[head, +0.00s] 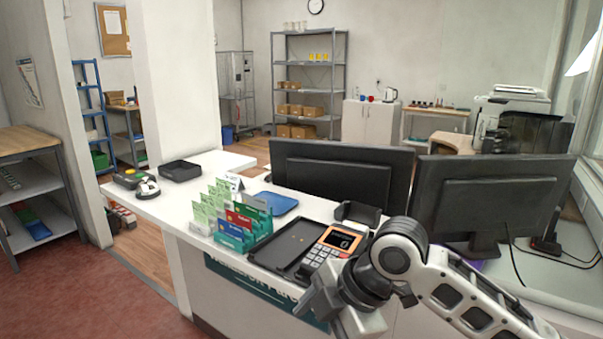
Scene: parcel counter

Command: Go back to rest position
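My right arm comes in from the lower right, in front of the white counter (190,205). Its gripper (314,299) hangs at the counter's front edge, just before the card terminal (334,241). The gripper is seen from behind and its fingers are not clear, so I cannot tell whether it is open or shut. I see nothing held in it. My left arm and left gripper are not in view.
A black tray (288,246) with small yellowish items lies beside the terminal. A card rack (238,225), a blue tray (277,203), a black bin (180,171) and a scanner (147,188) stand on the counter. Two monitors (340,178) (495,200) stand behind. Red floor (85,290) is clear at left.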

